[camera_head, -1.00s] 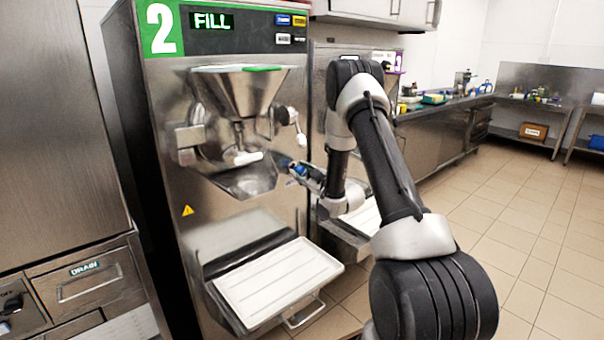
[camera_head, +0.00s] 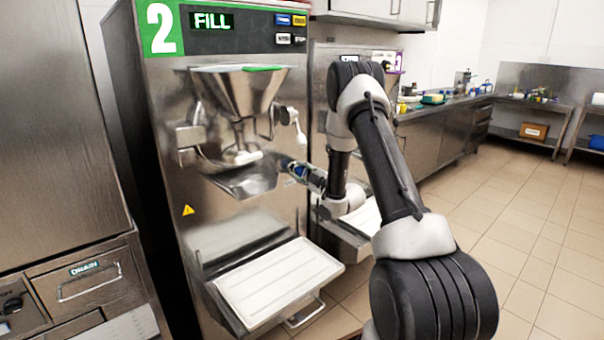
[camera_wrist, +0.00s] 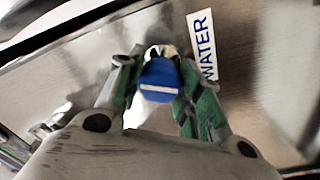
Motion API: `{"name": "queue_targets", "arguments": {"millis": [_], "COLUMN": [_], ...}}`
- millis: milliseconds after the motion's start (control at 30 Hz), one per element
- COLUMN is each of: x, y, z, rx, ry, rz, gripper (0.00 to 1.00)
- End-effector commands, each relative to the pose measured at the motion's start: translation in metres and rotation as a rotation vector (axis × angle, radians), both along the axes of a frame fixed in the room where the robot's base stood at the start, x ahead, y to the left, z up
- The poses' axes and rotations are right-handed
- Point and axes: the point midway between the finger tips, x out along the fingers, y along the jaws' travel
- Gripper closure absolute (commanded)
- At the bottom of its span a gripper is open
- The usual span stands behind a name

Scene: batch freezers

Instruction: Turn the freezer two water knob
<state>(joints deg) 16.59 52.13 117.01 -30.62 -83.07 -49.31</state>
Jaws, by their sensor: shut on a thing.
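Freezer two (camera_head: 162,100) is a tall steel machine with a green number 2 panel and a display reading FILL. The blue water knob (camera_wrist: 158,80), with a white line across its face, shows in the wrist view beside a white WATER label (camera_wrist: 203,45). My gripper (camera_wrist: 160,88) has its green-padded fingers on both sides of the knob, shut on it. In the head view my gripper (camera_head: 296,168) reaches the lower right of the freezer's front, and the knob is hard to make out there.
The steel hopper (camera_head: 240,92) and a white-handled lever (camera_head: 299,133) sit above my gripper. A white tray shelf (camera_head: 278,282) juts out below. A second machine stands close on the right behind my arm. The tiled floor (camera_head: 530,235) at right is clear.

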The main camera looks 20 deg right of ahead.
Motion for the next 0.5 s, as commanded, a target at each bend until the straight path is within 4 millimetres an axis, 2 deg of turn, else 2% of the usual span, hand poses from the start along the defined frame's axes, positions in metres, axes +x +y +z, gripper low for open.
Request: {"name": "queue_targets", "arguments": {"millis": [200, 233, 300, 333, 500], "x": [-0.0005, -0.0005, -0.0004, -0.0003, -0.0002], "y": [0.0003, 0.0003, 0.0003, 0.0002, 0.0002], "z": [-0.0008, -0.0008, -0.0007, -0.0006, -0.0004], "rx": [0.001, 0.001, 0.001, 0.002, 0.002], "ry": [0.003, 0.003, 0.003, 0.002, 0.002], "rz": [0.0, 0.0, 0.0, 0.0, 0.0], "gripper": [0.88, 0.59, 0.46, 0.42, 0.42]}}
